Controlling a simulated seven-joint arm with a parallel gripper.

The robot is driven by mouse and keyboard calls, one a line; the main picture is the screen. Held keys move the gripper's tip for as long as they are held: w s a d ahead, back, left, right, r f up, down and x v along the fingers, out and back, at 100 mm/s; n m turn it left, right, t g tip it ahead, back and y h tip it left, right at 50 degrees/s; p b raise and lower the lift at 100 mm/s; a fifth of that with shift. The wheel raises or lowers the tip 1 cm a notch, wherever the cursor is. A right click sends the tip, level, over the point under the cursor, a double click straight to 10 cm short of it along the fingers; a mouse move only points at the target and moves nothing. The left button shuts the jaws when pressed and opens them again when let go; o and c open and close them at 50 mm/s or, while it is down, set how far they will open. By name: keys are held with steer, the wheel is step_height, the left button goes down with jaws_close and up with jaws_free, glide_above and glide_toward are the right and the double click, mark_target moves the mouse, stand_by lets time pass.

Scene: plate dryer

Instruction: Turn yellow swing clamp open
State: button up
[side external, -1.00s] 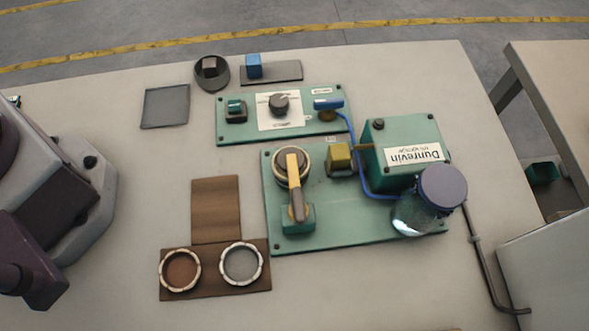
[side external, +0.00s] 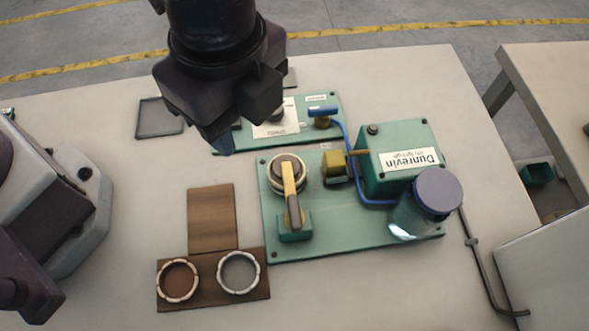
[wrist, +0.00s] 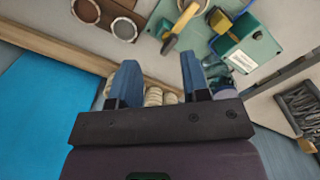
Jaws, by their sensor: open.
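The yellow swing clamp (side external: 290,184) lies on the green base plate (side external: 335,235). The clamp also shows in the wrist view (wrist: 182,27), above my gripper. My gripper (wrist: 157,75) is open and empty, its two blue fingers spread apart.
A green box with a label (side external: 395,160), a lidded glass jar (side external: 420,210) and a blue pipe stand right of the clamp. A control panel (side external: 300,115) lies behind, partly hidden by my arm. A brown board with two rings (side external: 210,278) lies lower left.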

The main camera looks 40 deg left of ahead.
mark_target(295, 211)
steer(key=d+f+m, duration=0.3)
steer(key=d+m, duration=0.4)
steer(key=m, duration=0.1)
step_height(295, 211, down, 12)
steer(key=shift+r, duration=0.2)
steer(key=shift+c, duration=0.4)
jaws_close()
